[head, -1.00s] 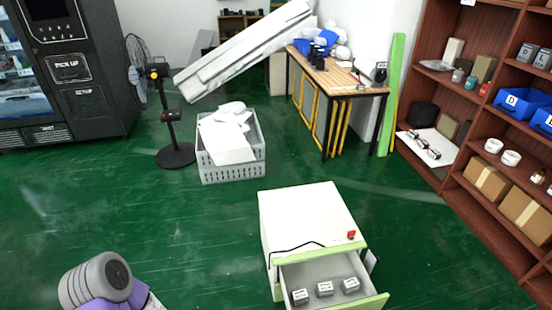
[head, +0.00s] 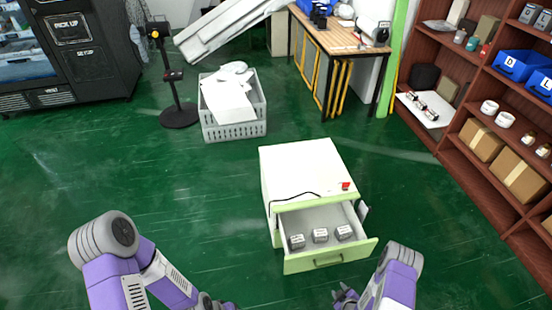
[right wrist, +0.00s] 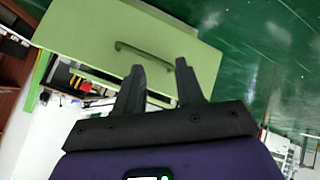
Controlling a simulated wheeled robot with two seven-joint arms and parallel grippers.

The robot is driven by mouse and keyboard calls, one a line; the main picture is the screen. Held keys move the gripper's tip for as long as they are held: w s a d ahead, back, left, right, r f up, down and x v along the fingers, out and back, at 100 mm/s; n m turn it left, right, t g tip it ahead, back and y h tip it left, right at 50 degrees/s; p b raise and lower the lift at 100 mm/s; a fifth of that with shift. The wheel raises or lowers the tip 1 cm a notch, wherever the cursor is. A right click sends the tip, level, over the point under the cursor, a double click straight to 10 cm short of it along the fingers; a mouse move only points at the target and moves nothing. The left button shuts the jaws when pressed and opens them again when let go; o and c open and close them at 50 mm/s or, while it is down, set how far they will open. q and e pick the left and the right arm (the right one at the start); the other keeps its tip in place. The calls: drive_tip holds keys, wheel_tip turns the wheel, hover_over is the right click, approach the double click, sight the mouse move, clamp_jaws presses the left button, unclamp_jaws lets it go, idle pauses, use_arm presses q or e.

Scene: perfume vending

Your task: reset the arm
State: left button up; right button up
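My right arm comes in at the lower right in the head view, with its dark gripper (head: 345,295) low in front of the drawer cabinet. In the right wrist view its two fingers (right wrist: 158,68) stand apart with nothing between them, and the green drawer front shows beyond. My left arm comes in from the lower left. Its gripper (head: 214,304) is partly cut off by the bottom edge, so its opening is hidden.
A white cabinet (head: 300,168) has its drawer (head: 325,217) pulled out with three small boxes inside. The drawer front (right wrist: 120,40) and handle are close to my right gripper. A shelf (head: 470,165) stands right, a grey crate (head: 235,131) behind. Green floor is clear at left.

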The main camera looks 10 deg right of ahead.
drive_tip(key=s+a+r+m+g+y, duration=0.2)
drive_tip(key=s+a+r+m+g, duration=0.2)
drive_tip(key=a+r, duration=0.6)
drive_tip(key=s+a+r+m+g+y+p, duration=0.1)
drive_tip(key=s+a+r+m+g, duration=0.3)
drive_tip(key=a+r, duration=0.6)
drive_tip(key=shift+s+a+m+g+y, duration=0.3)
drive_tip(key=shift+s+m+y, duration=0.3)
drive_tip(key=shift+s+m, duration=0.6)
drive_tip(key=shift+w+d, duration=0.1)
